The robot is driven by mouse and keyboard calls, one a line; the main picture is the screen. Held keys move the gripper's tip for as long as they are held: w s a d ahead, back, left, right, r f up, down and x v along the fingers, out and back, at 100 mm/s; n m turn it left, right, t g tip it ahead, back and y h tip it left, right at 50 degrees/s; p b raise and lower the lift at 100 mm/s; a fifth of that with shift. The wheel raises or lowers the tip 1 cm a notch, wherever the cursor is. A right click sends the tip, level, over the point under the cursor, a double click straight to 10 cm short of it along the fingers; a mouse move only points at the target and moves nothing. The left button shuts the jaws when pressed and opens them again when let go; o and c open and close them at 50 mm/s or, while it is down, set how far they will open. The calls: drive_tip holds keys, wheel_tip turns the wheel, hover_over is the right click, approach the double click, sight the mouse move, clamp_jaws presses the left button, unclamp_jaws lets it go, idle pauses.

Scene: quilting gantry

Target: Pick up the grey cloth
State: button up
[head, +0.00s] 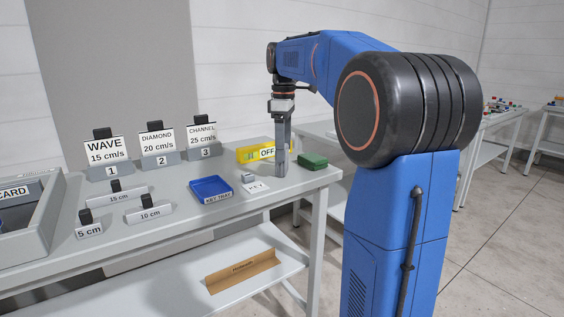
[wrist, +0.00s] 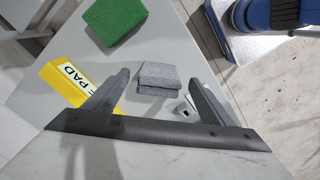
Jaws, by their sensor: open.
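The grey cloth (wrist: 158,78) is a small folded pad lying on the table, seen in the wrist view between the two fingers of my gripper (wrist: 160,79). The fingers are open, one on each side of it, with visible gaps, and nothing is held. In the head view my gripper (head: 281,168) points straight down over the right end of the table. There the cloth is largely or wholly hidden behind the fingers. I cannot tell the exact height of the fingertips over the table.
A green pad (head: 313,160) and a yellow labelled block (head: 247,154) lie close by. A small grey block (head: 248,177) and a blue tray (head: 211,188) are to the left. Number signs (head: 158,142) stand farther left. The table's right edge is near.

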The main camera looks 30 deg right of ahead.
drive_tip(key=shift+w+a+f, duration=0.1)
drive_tip(key=shift+f, duration=1.1)
drive_tip(key=shift+w+a+f, duration=0.1)
drive_tip(key=shift+f, duration=1.05)
drive_tip(key=shift+c, duration=0.7)
drive_tip(key=c, duration=1.1)
drive_tip(key=shift+r, duration=0.15)
wheel_tip(320, 180, up, 10)
drive_tip(key=shift+f, duration=0.1)
